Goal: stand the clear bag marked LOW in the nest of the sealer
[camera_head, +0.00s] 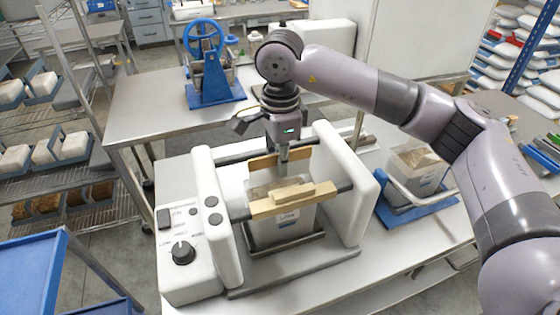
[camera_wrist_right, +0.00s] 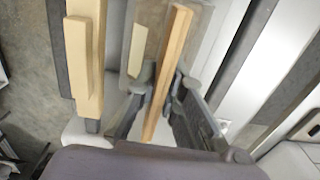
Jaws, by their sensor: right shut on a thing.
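A clear bag (camera_head: 268,232) with a label on its front stands roughly upright between the white side walls of the sealer (camera_head: 358,175). Its lower end is at the dark-framed nest (camera_head: 288,246); I cannot tell whether it rests on the bottom. The label is too small to read surely. My right gripper (camera_head: 283,158) is above it, shut at its top, beside a wooden strip (camera_head: 264,162). In the right wrist view the fingers (camera_wrist_right: 163,84) flank that strip, and clear bag film (camera_wrist_right: 195,30) shows beyond. A front wooden bar (camera_head: 262,208) crosses before the bag. My left gripper is out of view.
Another filled clear bag (camera_head: 425,160) stands in a blue holder (camera_head: 425,212) on the right. A blue hand-wheel device (camera_head: 208,75) is on the table behind. The sealer's knob panel (camera_head: 182,253) is at front left. Shelving stands at the left.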

